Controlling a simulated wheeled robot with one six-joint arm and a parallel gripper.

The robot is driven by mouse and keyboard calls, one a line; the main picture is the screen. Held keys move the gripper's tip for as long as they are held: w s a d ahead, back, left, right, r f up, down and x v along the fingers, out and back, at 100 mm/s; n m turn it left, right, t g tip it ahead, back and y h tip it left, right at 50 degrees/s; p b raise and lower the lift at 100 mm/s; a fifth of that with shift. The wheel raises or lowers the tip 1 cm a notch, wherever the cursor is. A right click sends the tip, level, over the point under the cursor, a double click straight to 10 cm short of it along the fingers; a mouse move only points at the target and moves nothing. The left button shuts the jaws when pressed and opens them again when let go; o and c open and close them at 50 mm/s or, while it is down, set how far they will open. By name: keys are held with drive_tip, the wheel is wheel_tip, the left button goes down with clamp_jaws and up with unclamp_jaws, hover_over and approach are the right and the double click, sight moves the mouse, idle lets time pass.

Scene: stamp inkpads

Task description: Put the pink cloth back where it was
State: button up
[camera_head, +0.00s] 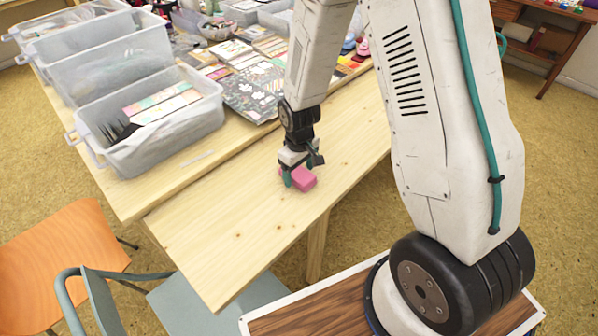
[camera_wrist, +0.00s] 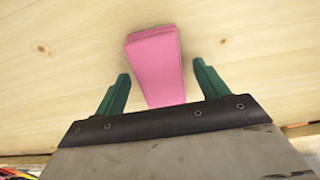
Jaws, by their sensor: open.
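The pink cloth (camera_head: 304,180) is a small folded block lying on the pale wooden table near its front edge. In the wrist view the pink cloth (camera_wrist: 155,62) stands between my two green fingers, with a gap showing on each side. My gripper (camera_head: 300,178) is low over the table at the cloth, fingers pointing down. In the wrist view my gripper (camera_wrist: 161,78) is open, with the cloth between its fingers and not clamped. Part of the cloth is hidden by my gripper in the head view and by the gripper body in the wrist view.
The table (camera_head: 225,225) is bare around the cloth and to the front left. A clear plastic bin (camera_head: 185,135) with papers and a dark brush-like item stands at the left. Books (camera_head: 250,92) lie behind my gripper. An orange chair (camera_head: 75,250) and a grey-blue chair (camera_head: 210,305) stand by the table.

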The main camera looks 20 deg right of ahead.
sight(299, 174)
drive_tip(key=s+d+r+m, duration=0.1)
drive_tip(key=s+r, duration=0.3)
drive_tip(key=r, duration=0.9)
drive_tip(key=s+d+r+m, duration=0.1)
drive_tip(key=s+r, duration=0.4)
drive_tip(key=r, duration=0.8)
drive_tip(key=s+r+m, duration=0.1)
drive_tip(key=s+r, duration=0.3)
drive_tip(key=s, duration=0.4)
drive_tip(key=s+d+r+m+t, duration=0.1)
drive_tip(key=s+r, duration=0.2)
drive_tip(key=s, duration=0.4)
drive_tip(key=shift+s+r+m, duration=0.3)
drive_tip(key=shift+s+r, duration=0.1)
